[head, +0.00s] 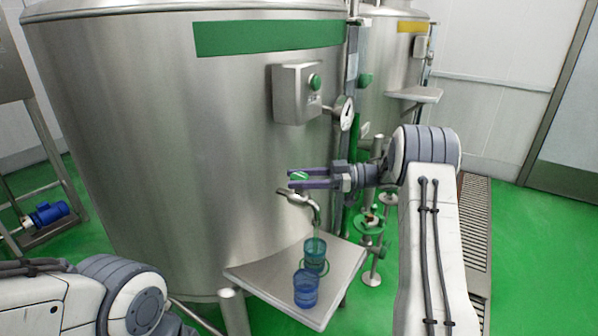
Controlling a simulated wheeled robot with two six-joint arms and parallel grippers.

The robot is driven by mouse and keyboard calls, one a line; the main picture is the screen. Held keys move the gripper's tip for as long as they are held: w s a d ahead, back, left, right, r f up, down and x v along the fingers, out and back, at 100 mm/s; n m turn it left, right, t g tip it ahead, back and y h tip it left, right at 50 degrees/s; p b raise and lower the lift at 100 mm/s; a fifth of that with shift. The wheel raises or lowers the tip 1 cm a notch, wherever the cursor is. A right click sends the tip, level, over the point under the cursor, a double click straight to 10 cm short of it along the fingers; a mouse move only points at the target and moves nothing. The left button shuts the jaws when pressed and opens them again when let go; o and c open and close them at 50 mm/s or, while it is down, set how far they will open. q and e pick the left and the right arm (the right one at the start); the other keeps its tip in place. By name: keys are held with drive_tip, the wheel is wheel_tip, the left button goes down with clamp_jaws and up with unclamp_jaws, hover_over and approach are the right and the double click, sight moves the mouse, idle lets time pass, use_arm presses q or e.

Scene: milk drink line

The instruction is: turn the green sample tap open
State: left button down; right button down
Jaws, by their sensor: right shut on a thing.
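The sample tap (312,207) is a bent metal spout on the front of the big steel tank, above a small shelf. Its green part (300,176) shows between the fingers of my right gripper (304,179). The right gripper reaches in from the right and is shut on that green part, which its purple fingers partly hide. A teal cup (315,256) stands upright on the shelf below the spout. I cannot tell whether liquid is running into it. My left gripper is out of view; only part of the left arm shows at bottom left.
A blue cup (306,288) stands on the steel shelf (262,276) in front of the teal one. The tank (190,130) has a green band (265,37), a grey button box (297,93) and a gauge (345,113). Pipes and valves (370,225) stand behind my right gripper.

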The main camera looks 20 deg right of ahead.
drive_tip(key=shift+n+g+y+p, duration=0.35)
drive_tip(key=shift+n+g, duration=0.55)
drive_tip(key=shift+g, duration=0.8)
drive_tip(key=shift+c, duration=1.1)
unclamp_jaws()
